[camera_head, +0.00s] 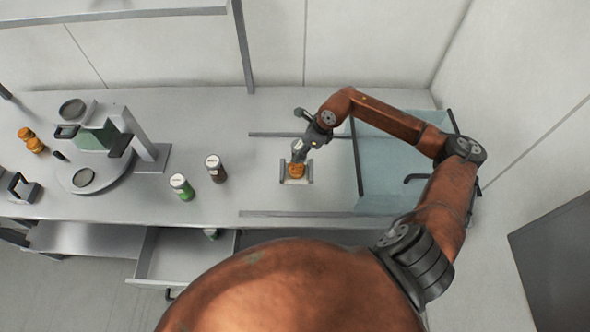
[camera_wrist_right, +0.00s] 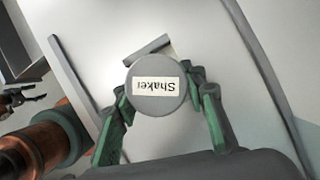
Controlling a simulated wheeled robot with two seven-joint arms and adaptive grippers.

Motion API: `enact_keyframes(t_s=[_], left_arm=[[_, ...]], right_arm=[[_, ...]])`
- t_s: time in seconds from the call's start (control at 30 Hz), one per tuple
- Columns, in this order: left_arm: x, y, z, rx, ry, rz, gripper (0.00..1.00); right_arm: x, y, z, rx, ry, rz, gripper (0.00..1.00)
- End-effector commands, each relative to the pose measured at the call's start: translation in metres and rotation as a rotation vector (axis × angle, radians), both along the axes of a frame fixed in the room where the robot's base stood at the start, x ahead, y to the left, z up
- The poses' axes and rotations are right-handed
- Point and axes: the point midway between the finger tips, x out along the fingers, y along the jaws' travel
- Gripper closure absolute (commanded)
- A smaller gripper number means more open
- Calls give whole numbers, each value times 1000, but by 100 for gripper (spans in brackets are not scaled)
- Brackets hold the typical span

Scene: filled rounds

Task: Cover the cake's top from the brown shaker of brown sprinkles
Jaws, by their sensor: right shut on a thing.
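The cake (camera_head: 296,171) is a small orange-brown round between the grey side walls of a small holder (camera_head: 310,171) on the counter. My right gripper (camera_head: 298,152) is just above and behind it, shut on a shaker. In the right wrist view the shaker (camera_wrist_right: 158,88) shows its round grey end, labelled "Shaker", between the fingers. Its body and contents are hidden, so I cannot tell their colour. A shaker with a dark brown body (camera_head: 217,173) stands upright on the counter. A dark pronged shape (camera_wrist_right: 22,98) at the wrist view's left edge may be my left gripper.
A green shaker (camera_head: 181,188) stands left of the brown-bodied one. A machine (camera_head: 150,150) with a round plate and more orange rounds (camera_head: 36,146) are at the left. An open drawer (camera_head: 180,258) juts out in front.

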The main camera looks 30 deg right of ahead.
Motion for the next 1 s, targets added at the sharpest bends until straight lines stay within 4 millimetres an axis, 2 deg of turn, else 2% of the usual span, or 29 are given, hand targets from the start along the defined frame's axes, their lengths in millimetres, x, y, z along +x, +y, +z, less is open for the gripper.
enact_keyframes(t_s=[1.0], left_arm=[[1,0,20,0,-2,0,39]], right_arm=[[1,0,48,-1,-2,-1,88]])
